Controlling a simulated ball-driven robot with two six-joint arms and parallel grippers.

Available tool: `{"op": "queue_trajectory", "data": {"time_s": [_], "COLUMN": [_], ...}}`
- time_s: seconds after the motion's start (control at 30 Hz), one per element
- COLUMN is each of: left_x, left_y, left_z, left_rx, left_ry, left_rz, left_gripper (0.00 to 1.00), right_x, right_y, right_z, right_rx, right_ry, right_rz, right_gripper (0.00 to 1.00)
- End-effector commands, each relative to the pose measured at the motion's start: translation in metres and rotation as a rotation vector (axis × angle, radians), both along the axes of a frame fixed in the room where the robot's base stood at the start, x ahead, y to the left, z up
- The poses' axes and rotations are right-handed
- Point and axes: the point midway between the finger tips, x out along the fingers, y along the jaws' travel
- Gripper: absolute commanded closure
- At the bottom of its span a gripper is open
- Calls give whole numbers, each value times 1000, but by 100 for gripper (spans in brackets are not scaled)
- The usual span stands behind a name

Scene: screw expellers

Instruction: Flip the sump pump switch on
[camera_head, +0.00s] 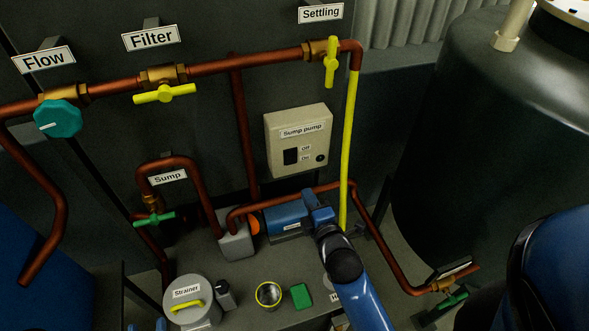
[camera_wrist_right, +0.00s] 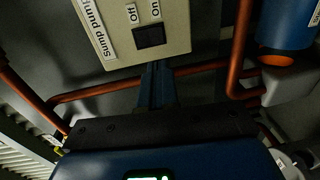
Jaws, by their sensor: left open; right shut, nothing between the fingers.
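The beige sump pump box (camera_head: 272,133) is on the dark panel, with a black rocker switch (camera_head: 290,156) beside its Off and On labels. I cannot tell which way the rocker is tipped. In the right wrist view the switch (camera_wrist_right: 149,35) is just beyond the fingertips. My right gripper (camera_head: 309,193) is shut and empty, just below the box's lower edge. Its fingers (camera_wrist_right: 157,68) point up at the box. I cannot tell whether they touch it. My left gripper (camera_head: 147,326) shows only as two blue tips apart at the bottom edge, open and mostly out of frame.
A copper pipe (camera_head: 285,192) and a blue pump (camera_head: 287,218) lie close to my right gripper. A yellow pipe (camera_head: 349,150) runs down right of the box. The strainer (camera_head: 187,290), a round cup (camera_head: 268,295) and a green block (camera_head: 301,296) are on the bench.

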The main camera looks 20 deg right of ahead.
Motion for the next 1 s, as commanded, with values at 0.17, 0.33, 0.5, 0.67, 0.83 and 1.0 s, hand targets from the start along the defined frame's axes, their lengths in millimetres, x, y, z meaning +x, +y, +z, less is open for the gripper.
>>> {"op": "queue_trajectory", "data": {"time_s": [0.17,0.33,0.5,0.67,0.83,1.0], "left_x": [0,0,0,0,0,0], "left_y": [0,0,0,0,0,0], "left_z": [3,3,5,5,5,5], "left_rx": [0,0,0,0,0,0], "left_ry": [0,0,0,0,0,0], "left_rz": [0,0,0,0,0,0], "left_gripper": [53,53,53,53,53,53], "right_x": [32,63,89,106,115,116], "right_y": [1,2,3,3,4,4], "right_z": [-1,-6,-10,-12,-14,-14], "right_rx": [2,2,1,1,1,1], "right_ry": [-3,-2,0,-1,0,-1], "right_rz": [-1,-1,-1,0,0,0], "right_gripper": [100,100,100,100,100,100]}}
